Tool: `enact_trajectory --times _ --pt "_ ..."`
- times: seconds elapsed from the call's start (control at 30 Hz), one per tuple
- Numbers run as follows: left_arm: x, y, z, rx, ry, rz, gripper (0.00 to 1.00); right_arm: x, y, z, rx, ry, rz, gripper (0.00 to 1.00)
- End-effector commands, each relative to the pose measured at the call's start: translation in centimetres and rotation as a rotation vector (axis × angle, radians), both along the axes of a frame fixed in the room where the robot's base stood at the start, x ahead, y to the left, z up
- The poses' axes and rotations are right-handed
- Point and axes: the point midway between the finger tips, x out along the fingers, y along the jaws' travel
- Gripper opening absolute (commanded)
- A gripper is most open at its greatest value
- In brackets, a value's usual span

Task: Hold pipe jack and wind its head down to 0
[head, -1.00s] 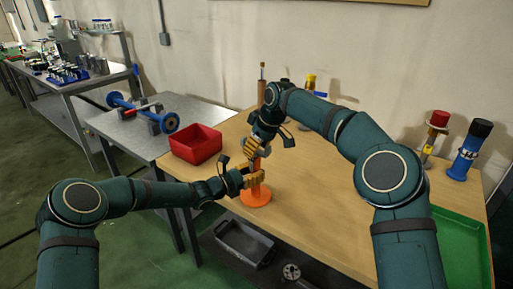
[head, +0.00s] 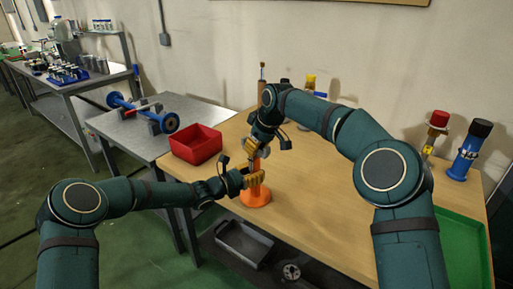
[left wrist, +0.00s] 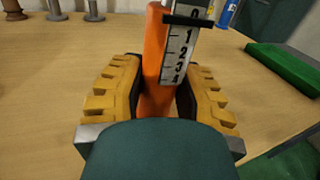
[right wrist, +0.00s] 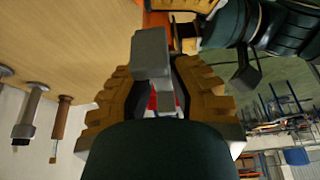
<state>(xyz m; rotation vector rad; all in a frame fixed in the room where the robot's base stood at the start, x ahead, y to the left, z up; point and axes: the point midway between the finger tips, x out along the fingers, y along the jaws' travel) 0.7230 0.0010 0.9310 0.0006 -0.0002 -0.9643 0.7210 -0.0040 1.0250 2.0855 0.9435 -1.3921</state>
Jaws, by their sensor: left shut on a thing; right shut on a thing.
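The orange pipe jack (head: 256,196) stands upright on its round base on the wooden table. My left gripper (head: 250,179) is shut around its orange body, which also shows between the yellow fingers in the left wrist view (left wrist: 155,75). A white number scale (left wrist: 178,62) runs along the jack; a black pointer bar (left wrist: 188,21) crosses it just by the 0, above the 1. My right gripper (head: 257,148) is above the left one, shut on the jack's head at the top. In the right wrist view a grey bar (right wrist: 152,55) of the head lies between its fingers, partly hidden.
A red bin (head: 195,145) sits at the table's left corner. A green tray (head: 458,245) is at the right edge. A red-capped post (head: 437,122) and a blue cylinder (head: 469,150) stand at the back right. The table's middle right is clear.

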Motion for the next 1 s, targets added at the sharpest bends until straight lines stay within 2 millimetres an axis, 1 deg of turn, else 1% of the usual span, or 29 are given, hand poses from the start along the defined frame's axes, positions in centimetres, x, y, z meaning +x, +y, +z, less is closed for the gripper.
enact_trajectory --times 0.2,0.23,0.27,0.3,0.33,0.6,0.73,0.87,1.0 --pt "0.0 -0.1 0.1 -0.002 -0.001 -0.002 0.00 0.0 0.0 -0.2 0.000 0.001 -0.002 0.00" --pt "0.0 -0.1 0.1 -0.002 -0.001 -0.002 0.00 0.0 0.0 -0.2 0.000 0.001 -0.002 0.26" --pt "0.0 -0.1 0.1 -0.002 -0.001 -0.002 0.00 0.0 0.0 -0.2 0.000 0.001 -0.002 0.37" --pt "0.0 -0.1 0.1 -0.002 -0.001 -0.002 0.00 0.0 0.0 -0.2 0.000 0.001 -0.002 0.51" --pt "0.0 -0.1 0.1 -0.002 -0.001 -0.002 0.00 0.0 0.0 -0.2 0.000 0.001 -0.002 0.53" --pt "0.0 -0.1 0.1 -0.002 -0.001 -0.002 0.00 0.0 0.0 0.0 0.000 0.000 -0.001 0.53" --pt "0.0 -0.1 0.1 -0.002 -0.001 -0.001 0.00 -0.1 -0.2 0.6 0.000 0.000 -0.001 0.53" --pt "0.0 -0.1 0.1 -0.002 -0.001 -0.001 0.00 -0.6 -0.8 2.5 -0.001 -0.004 -0.002 0.53" --pt "0.0 -0.1 0.1 -0.002 -0.001 -0.001 0.00 -1.3 -1.6 5.1 0.000 -0.003 -0.001 0.53"
